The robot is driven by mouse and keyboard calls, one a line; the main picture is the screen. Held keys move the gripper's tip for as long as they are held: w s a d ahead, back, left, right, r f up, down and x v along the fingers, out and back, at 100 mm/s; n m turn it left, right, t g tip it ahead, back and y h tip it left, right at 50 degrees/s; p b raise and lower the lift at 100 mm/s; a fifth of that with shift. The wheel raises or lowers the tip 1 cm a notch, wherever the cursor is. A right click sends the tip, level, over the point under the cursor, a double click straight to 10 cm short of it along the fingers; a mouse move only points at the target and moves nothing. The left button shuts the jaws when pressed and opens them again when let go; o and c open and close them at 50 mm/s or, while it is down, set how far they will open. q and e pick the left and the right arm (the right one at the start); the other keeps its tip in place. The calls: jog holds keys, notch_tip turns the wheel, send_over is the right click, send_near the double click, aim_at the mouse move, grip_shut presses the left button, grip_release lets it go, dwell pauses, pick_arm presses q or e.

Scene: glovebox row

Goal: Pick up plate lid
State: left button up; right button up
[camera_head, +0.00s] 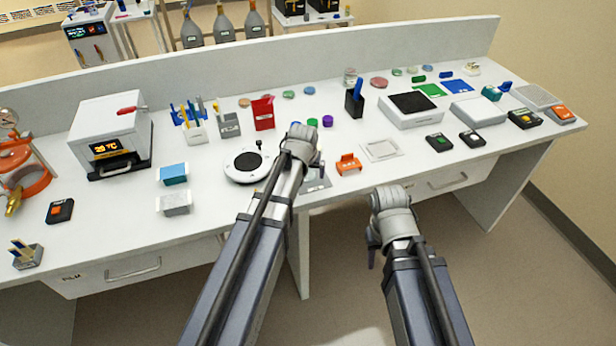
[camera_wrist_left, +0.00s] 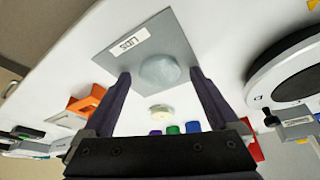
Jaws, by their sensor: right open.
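The plate lid, a pale translucent round piece, shows in the left wrist view (camera_wrist_left: 158,71) on a grey mat labelled LIDS (camera_wrist_left: 172,38). In the head view, part of the grey mat (camera_head: 318,186) shows beside my left wrist, and the lid is hidden or too small to make out. My left gripper (camera_head: 318,168) is over the mat. In the left wrist view its two fingers (camera_wrist_left: 158,76) are apart, with the lid between their tips in the picture; I cannot tell the height left. My right gripper (camera_head: 372,262) is open and empty in front of the bench edge.
A white round device with a dark disc (camera_head: 249,162) stands left of my left gripper. An orange holder (camera_head: 348,164) and a white square tray (camera_head: 381,150) are to its right. Small purple, green and blue caps (camera_head: 327,120) stand behind. A red box (camera_head: 263,113) is further back.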

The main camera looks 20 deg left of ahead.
pick_arm(q)
jog(key=c, duration=1.2)
